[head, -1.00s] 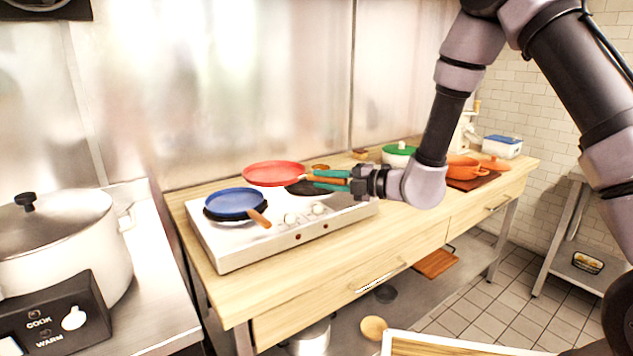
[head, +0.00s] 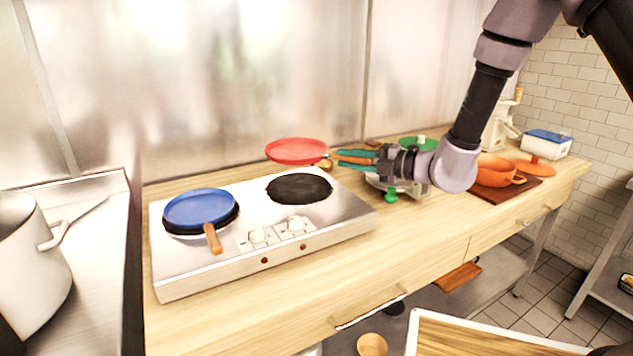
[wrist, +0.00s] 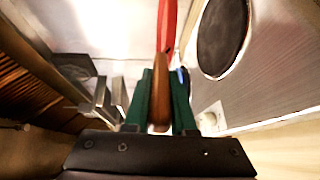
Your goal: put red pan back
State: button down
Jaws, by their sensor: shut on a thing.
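The red pan (head: 297,151) is held in the air above the back of the two-burner hot plate (head: 330,228), behind the right burner (head: 298,188). My gripper (head: 345,158) is shut on its brown handle, right of the pan. In the wrist view my gripper's green fingers (wrist: 160,100) clamp the handle, and a strip of the red pan (wrist: 167,22) shows beyond it. The right burner is bare. A blue pan (head: 199,207) sits on the left burner, its wooden handle pointing toward the front.
A green-lidded pot (head: 420,144) stands on the wooden counter (head: 440,240), partly hidden by my gripper. An orange pot (head: 495,172) on a dark board and a blue-lidded box (head: 549,143) are farther right. A large pot (head: 30,260) stands at left.

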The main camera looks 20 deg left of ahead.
jog(key=f, duration=0.5)
jog(key=shift+w+f, duration=0.2)
jog(key=shift+f, duration=2.35)
jog(key=c, duration=0.7)
grip_release()
jog(key=shift+c, duration=0.2)
